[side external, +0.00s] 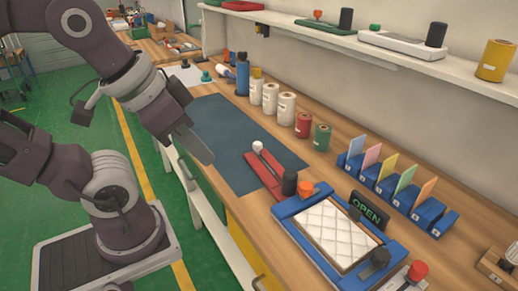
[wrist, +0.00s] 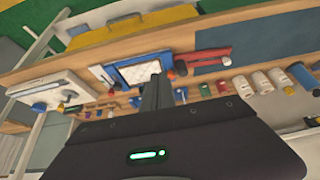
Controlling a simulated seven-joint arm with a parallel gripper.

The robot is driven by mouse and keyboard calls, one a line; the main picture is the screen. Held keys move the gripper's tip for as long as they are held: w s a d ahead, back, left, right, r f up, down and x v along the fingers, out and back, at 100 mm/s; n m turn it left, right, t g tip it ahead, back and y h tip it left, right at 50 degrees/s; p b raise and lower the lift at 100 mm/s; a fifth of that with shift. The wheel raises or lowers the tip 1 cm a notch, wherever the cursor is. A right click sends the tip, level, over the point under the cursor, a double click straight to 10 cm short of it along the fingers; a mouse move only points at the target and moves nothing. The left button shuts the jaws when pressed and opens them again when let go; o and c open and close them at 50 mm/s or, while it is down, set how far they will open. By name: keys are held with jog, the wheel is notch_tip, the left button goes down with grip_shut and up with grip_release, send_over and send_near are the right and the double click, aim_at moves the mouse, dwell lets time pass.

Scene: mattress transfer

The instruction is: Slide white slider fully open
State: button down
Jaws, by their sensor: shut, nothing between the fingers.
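My gripper (side external: 205,156) hangs above the dark blue mat, shut and empty. In the wrist view my gripper (wrist: 157,78) shows as two fingers pressed together, pointing toward the blue frame. A white piece with a red knob (side external: 415,272) is cut off by the bottom edge of the side view, right of the blue frame; I cannot tell for sure that it is the white slider. The blue frame (side external: 297,232) holds a white quilted pad (side external: 328,236). A red bar with a white knob (side external: 258,147) lies beyond it. My gripper appears apart from all of these.
A green-lettered OPEN sign (side external: 366,209) stands behind the frame. Coloured cards stand in blue holders (side external: 386,180) along the back. Several rolls (side external: 287,108) and a blue bottle (side external: 242,78) line the bench. A shelf (side external: 330,40) hangs above. The mat (side external: 225,130) is mostly clear.

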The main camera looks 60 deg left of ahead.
dwell(0.3)
jog(key=c, duration=1.9)
grip_release()
jog(key=shift+w, duration=0.1)
jog(key=o, duration=0.7)
jog(key=w+a+r+n+g, duration=0.1)
jog(key=w+a+r, duration=0.1)
jog(key=w, duration=0.4)
jog(key=shift+w+a, duration=0.15)
jog(key=shift+w, duration=0.05)
jog(key=n+g, duration=0.5)
send_over(258, 143)
notch_tip(258, 143, down, 17)
jog(key=shift+s+f, duration=0.15)
notch_tip(258, 143, down, 7)
jog(key=shift+f, duration=0.2)
